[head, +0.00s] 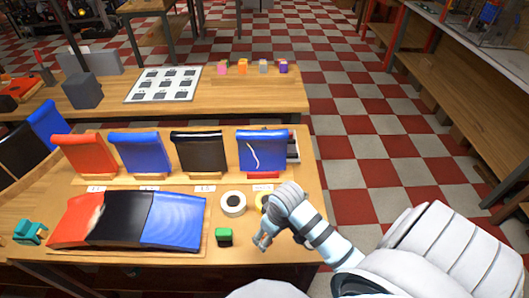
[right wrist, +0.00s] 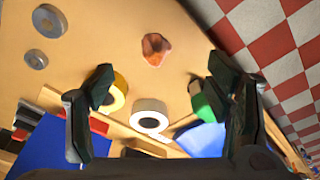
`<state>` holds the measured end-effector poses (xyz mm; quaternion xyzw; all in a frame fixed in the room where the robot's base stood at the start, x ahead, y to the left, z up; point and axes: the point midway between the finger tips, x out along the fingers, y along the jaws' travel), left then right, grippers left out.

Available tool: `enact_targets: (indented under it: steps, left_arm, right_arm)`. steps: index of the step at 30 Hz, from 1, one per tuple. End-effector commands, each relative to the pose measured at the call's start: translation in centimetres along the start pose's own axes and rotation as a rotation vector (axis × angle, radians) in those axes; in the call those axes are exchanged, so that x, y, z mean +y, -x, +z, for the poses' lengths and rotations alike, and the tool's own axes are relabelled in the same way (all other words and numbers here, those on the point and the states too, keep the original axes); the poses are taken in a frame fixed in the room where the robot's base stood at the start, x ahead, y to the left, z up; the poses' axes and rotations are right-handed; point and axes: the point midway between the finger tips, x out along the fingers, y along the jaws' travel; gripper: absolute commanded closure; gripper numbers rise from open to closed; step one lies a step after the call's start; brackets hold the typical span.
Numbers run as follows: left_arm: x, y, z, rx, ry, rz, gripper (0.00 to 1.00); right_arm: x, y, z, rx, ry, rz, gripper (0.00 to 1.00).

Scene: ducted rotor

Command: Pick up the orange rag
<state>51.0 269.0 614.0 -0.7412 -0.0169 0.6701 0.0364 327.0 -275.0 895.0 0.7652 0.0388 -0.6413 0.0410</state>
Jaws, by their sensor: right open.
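The orange rag (right wrist: 155,49) is a small crumpled orange piece on the wooden table in the right wrist view. It lies ahead of and between the fingers of my right gripper (right wrist: 158,68), apart from them. In the head view I cannot make out the rag; my right arm covers part of that table side. My right gripper (head: 263,240) is open and empty above the table's right front part. My left gripper is not in view.
A white tape roll (head: 232,204), a yellow roll (right wrist: 119,91) and a green block (head: 223,237) are close to the right gripper. Coloured panels (head: 122,222) fill the table's left; upright ones (head: 139,153) stand behind.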

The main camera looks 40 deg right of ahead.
Motion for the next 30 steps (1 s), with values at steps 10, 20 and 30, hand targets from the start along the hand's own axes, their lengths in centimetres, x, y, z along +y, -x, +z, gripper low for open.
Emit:
enact_targets:
  steps: [10, 20, 30]
  left_arm:
    - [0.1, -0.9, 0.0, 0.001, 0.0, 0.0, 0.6]
    - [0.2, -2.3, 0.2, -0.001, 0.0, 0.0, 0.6]
    - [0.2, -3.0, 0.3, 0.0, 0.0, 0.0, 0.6]
  right_arm:
    - [0.7, -3.1, -2.0, -0.029, 0.019, -0.019, 0.27]
    - [0.8, -8.7, -2.1, -0.026, 0.02, -0.017, 0.27]
    - [0.8, -11.5, -2.1, -0.024, 0.022, -0.016, 0.27]
